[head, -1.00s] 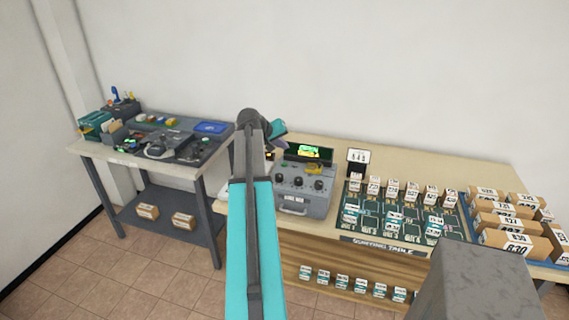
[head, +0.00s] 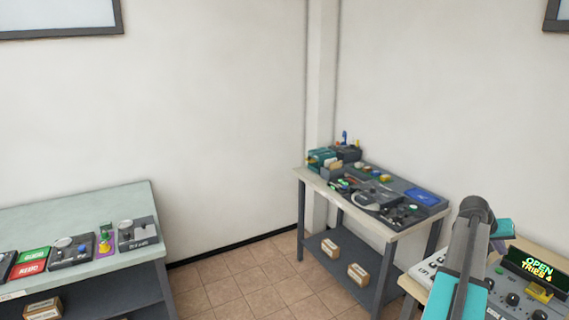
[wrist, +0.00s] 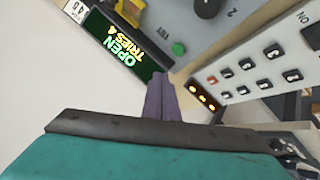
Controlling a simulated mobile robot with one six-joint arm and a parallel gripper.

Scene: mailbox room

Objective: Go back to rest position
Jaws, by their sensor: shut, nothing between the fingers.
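My gripper shows in the wrist view (wrist: 160,98) as two purple-grey fingers pressed together, with nothing between them. It is in front of a grey device with a display (wrist: 124,45) reading "OPEN TRIES 4" and a keypad panel (wrist: 262,75). I cannot tell whether the fingertips touch the device. In the head view, my teal and grey arm rises at the lower right, beside the device's display (head: 537,268).
A workbench (head: 372,228) with tools and a lower shelf stands in the corner. Another grey-green table (head: 75,223) with small devices is at the left. Tiled floor (head: 235,288) lies open between them. The device stands on a wooden table at the lower right.

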